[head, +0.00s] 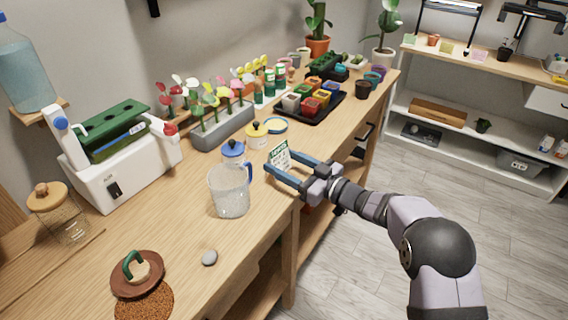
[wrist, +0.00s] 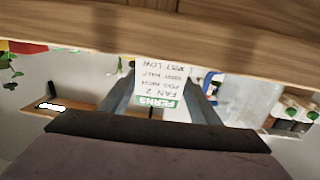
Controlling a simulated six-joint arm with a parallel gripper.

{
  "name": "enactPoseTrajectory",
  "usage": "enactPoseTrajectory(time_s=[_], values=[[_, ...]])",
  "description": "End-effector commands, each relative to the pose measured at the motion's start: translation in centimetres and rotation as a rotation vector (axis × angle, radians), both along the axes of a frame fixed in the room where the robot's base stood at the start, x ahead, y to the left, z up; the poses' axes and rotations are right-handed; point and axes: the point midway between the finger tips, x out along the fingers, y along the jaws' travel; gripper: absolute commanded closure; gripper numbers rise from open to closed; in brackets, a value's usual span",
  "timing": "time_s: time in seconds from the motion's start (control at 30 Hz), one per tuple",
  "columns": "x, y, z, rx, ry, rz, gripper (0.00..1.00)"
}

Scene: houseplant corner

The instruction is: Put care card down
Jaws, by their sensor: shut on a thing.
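The care card (head: 279,155) is a small white card with a green band and dark print. My gripper (head: 283,171) is shut on it, with its two blue fingers at the card's sides, by the front edge of the wooden bench (head: 267,238). In the wrist view the card (wrist: 157,84) appears upside down between the fingers, and its band reads "FERNS". The wooden bench edge (wrist: 240,40) crosses the top of that view. Whether the card's lower edge touches the bench cannot be told.
A clear measuring jug (head: 230,192) and a blue-lidded jar (head: 233,151) stand left of my gripper.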

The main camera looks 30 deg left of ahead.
Motion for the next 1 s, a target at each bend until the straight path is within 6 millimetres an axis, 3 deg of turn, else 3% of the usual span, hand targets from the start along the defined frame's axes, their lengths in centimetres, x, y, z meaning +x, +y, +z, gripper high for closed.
enactPoseTrajectory(time_s=[0.53, 0.57, 0.6, 1.0], values=[[-0.01, 0.01, -1.13, 0.002, -0.001, 0.000, 0.64], [-0.01, 0.01, -0.99, 0.002, -0.002, 0.001, 0.36], [-0.01, 0.01, -0.98, 0.002, -0.002, 0.001, 0.27], [0.00, 0.00, -1.16, 0.001, -0.002, 0.000, 0.25]])
